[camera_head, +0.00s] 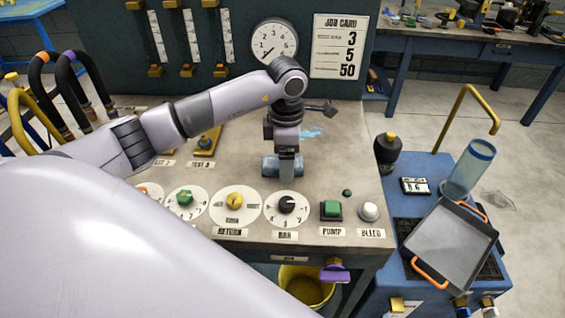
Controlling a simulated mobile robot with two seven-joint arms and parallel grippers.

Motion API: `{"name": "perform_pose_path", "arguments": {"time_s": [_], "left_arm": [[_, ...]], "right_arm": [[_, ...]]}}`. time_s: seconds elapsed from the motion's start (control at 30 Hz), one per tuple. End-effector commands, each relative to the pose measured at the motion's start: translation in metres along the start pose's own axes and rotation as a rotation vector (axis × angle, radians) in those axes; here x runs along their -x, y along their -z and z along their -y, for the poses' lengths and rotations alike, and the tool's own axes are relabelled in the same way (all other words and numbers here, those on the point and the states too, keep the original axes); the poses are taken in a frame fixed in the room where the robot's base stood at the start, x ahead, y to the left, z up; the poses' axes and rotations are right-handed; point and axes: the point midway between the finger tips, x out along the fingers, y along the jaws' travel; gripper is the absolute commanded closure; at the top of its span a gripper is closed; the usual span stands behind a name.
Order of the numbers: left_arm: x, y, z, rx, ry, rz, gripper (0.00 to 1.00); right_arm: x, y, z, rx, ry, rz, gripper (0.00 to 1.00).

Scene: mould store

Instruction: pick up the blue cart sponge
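My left gripper (286,167) points down over the bench top, behind the row of dials. A small blue-grey block, which looks like the blue cart sponge (270,166), shows on both sides of its near finger. That finger stands in front of the block and hides its middle. The far finger is hidden, so I cannot tell whether the gripper is shut on the block. I also cannot tell whether the block touches the bench. My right gripper is not in view.
A blue smear (311,133) lies on the bench (345,150) behind the gripper. Dials, a green button (331,209) and a bleed knob (369,211) line the front.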

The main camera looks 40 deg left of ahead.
Motion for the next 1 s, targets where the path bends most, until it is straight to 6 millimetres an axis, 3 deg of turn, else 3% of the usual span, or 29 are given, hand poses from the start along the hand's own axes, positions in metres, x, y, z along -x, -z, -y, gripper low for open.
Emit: {"name": "perform_pose_path", "arguments": {"time_s": [0.27, 0.47, 0.8, 1.0], "left_arm": [[-0.004, 0.0, 0.0, 0.0, -0.002, 0.001, 0.19], [-0.004, 0.0, 0.0, 0.0, -0.001, 0.001, 0.8], [-0.002, 0.0, 0.0, 0.0, -0.002, 0.002, 0.8], [0.014, 0.0, -0.001, 0.0, -0.005, 0.003, 0.8]], "right_arm": [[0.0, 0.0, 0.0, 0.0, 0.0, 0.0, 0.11], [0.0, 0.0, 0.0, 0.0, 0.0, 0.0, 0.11], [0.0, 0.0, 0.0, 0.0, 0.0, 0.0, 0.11], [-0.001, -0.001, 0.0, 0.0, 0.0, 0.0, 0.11]]}}
